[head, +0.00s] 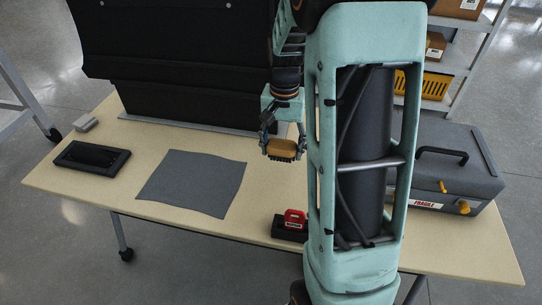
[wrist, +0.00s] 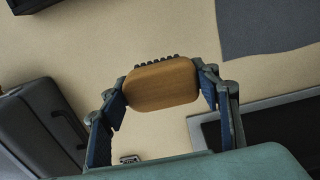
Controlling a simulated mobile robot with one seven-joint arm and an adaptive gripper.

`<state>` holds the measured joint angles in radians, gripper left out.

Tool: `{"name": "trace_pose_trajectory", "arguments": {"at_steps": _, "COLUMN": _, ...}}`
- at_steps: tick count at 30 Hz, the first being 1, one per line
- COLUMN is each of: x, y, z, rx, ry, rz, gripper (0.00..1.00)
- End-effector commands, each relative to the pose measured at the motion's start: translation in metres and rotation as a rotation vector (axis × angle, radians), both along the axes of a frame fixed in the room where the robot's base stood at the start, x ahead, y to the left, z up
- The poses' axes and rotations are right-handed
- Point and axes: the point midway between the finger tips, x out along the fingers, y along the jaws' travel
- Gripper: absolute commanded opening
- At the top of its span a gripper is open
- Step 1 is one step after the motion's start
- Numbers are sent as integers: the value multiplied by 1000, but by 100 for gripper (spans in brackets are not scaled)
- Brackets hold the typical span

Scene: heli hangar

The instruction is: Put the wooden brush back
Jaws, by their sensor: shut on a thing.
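The wooden brush (head: 282,148) has a brown wooden back and dark bristles on its lower side. My gripper (head: 282,139) is shut on it and holds it over the table. In the wrist view the wooden brush (wrist: 162,84) sits between the two fingers of my gripper (wrist: 162,92), with a row of dark bristles along its far edge. In the head view the bristles point down, and the brush appears to be above the tabletop. Part of the table behind my arm is hidden.
The table (head: 110,190) carries a black tray (head: 92,157), a small grey block (head: 86,123), a grey cloth (head: 191,182), a red-handled black item (head: 293,222) and a grey toolbox (head: 455,175). A large black case (head: 185,60) stands behind. Shelves (head: 450,70) are at back right.

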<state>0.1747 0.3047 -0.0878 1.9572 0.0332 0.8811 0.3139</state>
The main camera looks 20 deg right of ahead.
Motion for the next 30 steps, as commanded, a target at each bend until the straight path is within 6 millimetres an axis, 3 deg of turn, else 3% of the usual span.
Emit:
{"name": "trace_pose_trajectory", "arguments": {"at_steps": 4, "x": 31, "y": 0, "z": -16, "rx": 1, "ry": 2, "rz": 1, "gripper": 34}}
{"name": "trace_pose_trajectory", "arguments": {"at_steps": 12, "x": 66, "y": 0, "z": -58, "rx": 1, "ry": 2, "rz": 1, "gripper": 34}}
{"name": "trace_pose_trajectory", "arguments": {"at_steps": 20, "x": 78, "y": 0, "z": -70, "rx": 1, "ry": -1, "rz": 0, "gripper": 34}}
{"name": "trace_pose_trajectory", "arguments": {"at_steps": 27, "x": 80, "y": 0, "z": -102, "rx": 1, "ry": 2, "rz": 1, "gripper": 34}}
{"name": "trace_pose_trajectory", "arguments": {"at_steps": 30, "x": 81, "y": 0, "z": -104, "rx": 0, "ry": -1, "rz": 1, "gripper": 34}}
